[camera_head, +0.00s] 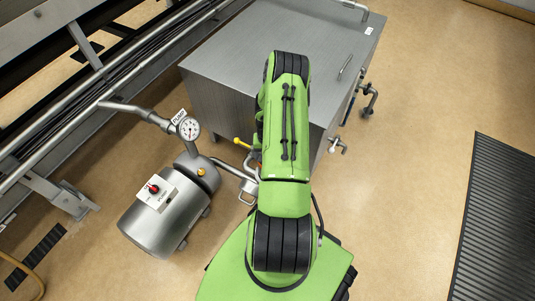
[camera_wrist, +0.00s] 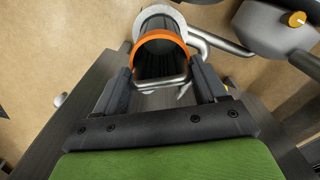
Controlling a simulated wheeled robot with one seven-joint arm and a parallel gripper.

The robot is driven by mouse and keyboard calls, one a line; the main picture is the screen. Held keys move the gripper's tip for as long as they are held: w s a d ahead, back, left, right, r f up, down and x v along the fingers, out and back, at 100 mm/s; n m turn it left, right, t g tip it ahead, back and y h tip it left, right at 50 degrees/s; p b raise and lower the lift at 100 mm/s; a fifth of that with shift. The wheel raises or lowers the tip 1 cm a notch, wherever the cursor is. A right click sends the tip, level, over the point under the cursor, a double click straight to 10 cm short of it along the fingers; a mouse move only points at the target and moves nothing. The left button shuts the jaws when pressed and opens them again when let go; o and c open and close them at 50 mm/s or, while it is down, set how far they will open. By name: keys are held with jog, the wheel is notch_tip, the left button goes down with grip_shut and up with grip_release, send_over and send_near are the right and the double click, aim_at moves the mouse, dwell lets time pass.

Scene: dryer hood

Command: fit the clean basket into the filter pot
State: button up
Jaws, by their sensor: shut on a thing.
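In the wrist view, the basket (camera_wrist: 160,39) has an orange rim, a dark inside and a thin metal bail handle. My gripper (camera_wrist: 160,82) is shut on the basket at its handle, with one black finger on each side. The filter pot (camera_wrist: 151,13) shows as a light grey round rim just beyond the basket. The basket overlaps the pot's mouth in this view. I cannot tell whether it is above the mouth or partly inside.
A steel pump and motor (camera_head: 160,222) with a gauge (camera_head: 189,128) stand left of my arm. A large steel cabinet (camera_head: 230,60) stands behind it. A pipe (camera_wrist: 222,45) runs right from the pot. Floor at right is clear up to a dark ribbed mat (camera_head: 497,225).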

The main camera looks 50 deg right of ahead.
jog(key=shift+f, duration=6.3)
jog(key=o, duration=1.1)
notch_tip(320, 180, up, 16)
jog(key=p, duration=0.5)
jog(key=shift+f+p, duration=0.1)
jog(key=shift+p, duration=0.3)
